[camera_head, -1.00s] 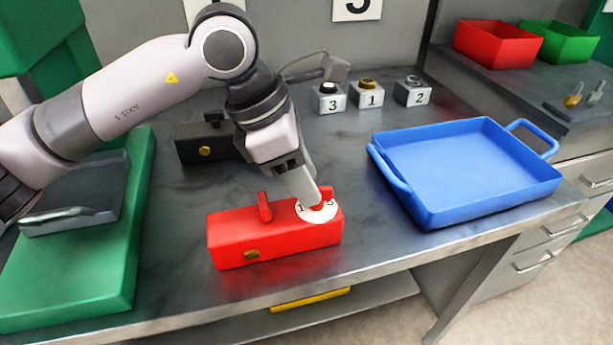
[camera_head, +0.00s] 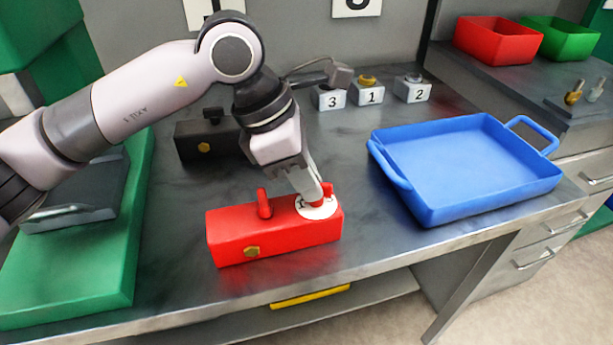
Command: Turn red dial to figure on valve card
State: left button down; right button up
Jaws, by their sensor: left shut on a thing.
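A red block-shaped tool (camera_head: 272,237) lies on the grey bench, with a small red lever on top and a brass knob on its front. On its right end is a white dial plate (camera_head: 318,211) with figures, mostly covered by my gripper. My left gripper (camera_head: 318,196) points down onto the dial and is shut on the red dial knob (camera_head: 327,189), of which only a little shows. The figure it points to cannot be read. My right gripper is not in view.
A blue tray (camera_head: 427,211) stands to the right. Blocks marked 3 (camera_head: 331,100), 1 (camera_head: 369,96) and 2 (camera_head: 412,95) stand at the back. A black block (camera_head: 190,145) is behind the red tool. A green base (camera_head: 112,280) is at the left.

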pick_arm(q)
jog(key=m, duration=0.1)
jog(key=m+g+b, duration=0.1)
jog(key=m, duration=0.1)
jog(key=shift+w+m, duration=0.25)
jog(key=shift+m, duration=0.15)
jog(key=m+g, duration=0.1)
jog(key=m+y, duration=0.1)
jog(key=m, duration=0.1)
jog(key=shift+w+d+m+g+b, duration=0.1)
jog(key=shift+w+m+g+b, duration=0.1)
jog(key=shift+m+g+b, duration=0.15)
jog(key=m, duration=0.1)
jog(key=m+g, duration=0.1)
jog(key=m, duration=0.1)
jog(key=shift+w+d+m+y, duration=0.15)
jog(key=shift+m+y, duration=0.1)
jog(key=shift+y, duration=0.05)
jog(key=shift+w+d+m+g+y+p, duration=0.1)
jog(key=shift+m+g+y+p, duration=0.2)
jog(key=shift+m, duration=0.7)
jog(key=shift+d+m+g+y+p, duration=0.1)
jog(key=shift+m+g+y, duration=0.25)
jog(key=shift+m, duration=0.65)
jog(key=c, duration=1.2)
grip_release()
jog(key=shift+o, duration=0.2)
jog(key=d+v, duration=0.1)
jog(key=v, duration=0.6)
jog(key=shift+a+p, duration=0.4)
